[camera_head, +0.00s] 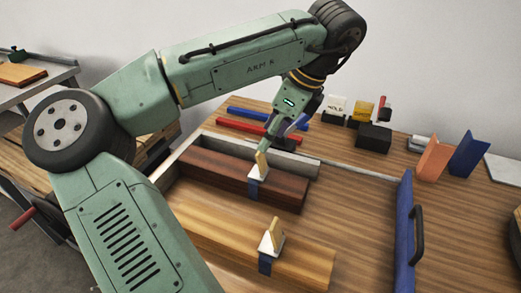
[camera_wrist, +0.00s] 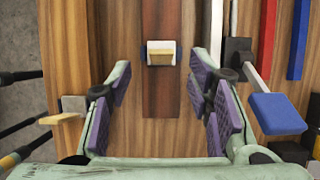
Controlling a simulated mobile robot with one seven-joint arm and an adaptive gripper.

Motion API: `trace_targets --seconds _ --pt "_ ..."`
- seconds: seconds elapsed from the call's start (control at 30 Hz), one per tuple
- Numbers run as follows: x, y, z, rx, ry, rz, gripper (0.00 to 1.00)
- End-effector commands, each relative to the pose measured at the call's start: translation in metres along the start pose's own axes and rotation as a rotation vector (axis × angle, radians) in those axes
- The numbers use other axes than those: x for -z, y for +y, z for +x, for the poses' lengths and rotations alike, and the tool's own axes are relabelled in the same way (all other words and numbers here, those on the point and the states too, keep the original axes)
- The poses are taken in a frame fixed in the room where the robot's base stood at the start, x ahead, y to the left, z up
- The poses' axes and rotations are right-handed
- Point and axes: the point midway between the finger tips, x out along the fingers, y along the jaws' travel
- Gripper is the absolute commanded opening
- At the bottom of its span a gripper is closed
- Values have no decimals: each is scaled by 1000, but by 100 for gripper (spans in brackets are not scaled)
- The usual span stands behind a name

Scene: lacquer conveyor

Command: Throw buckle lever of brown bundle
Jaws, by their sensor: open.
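The dark brown bundle (camera_head: 215,170) lies on the wooden table, with a blue strap (camera_head: 253,190) around it. Its white buckle (camera_head: 257,173) carries a tan lever (camera_head: 262,159) that stands up, slightly tilted. In the wrist view, the buckle (camera_wrist: 160,46) and lever (camera_wrist: 161,59) sit at top centre on the brown bundle (camera_wrist: 160,105). My gripper (camera_head: 287,128) is above and behind the buckle in the head view.
A lighter bundle (camera_head: 190,222) with its own buckle (camera_head: 268,243) and upright lever (camera_head: 277,230) lies in front. A grey rail (camera_head: 285,158) runs behind the brown bundle. A blue bar with a dark handle (camera_head: 417,235) stands right. Red (camera_head: 245,126) and blue (camera_head: 250,114) bars lie behind.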

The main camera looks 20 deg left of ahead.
Motion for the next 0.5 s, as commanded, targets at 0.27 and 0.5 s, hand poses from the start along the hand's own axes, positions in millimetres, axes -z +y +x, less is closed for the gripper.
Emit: trace_targets --seconds 0.27,0.5 --pt "0 0 51 1 3 -1 47" --pt "0 -1 72 3 1 -2 47"
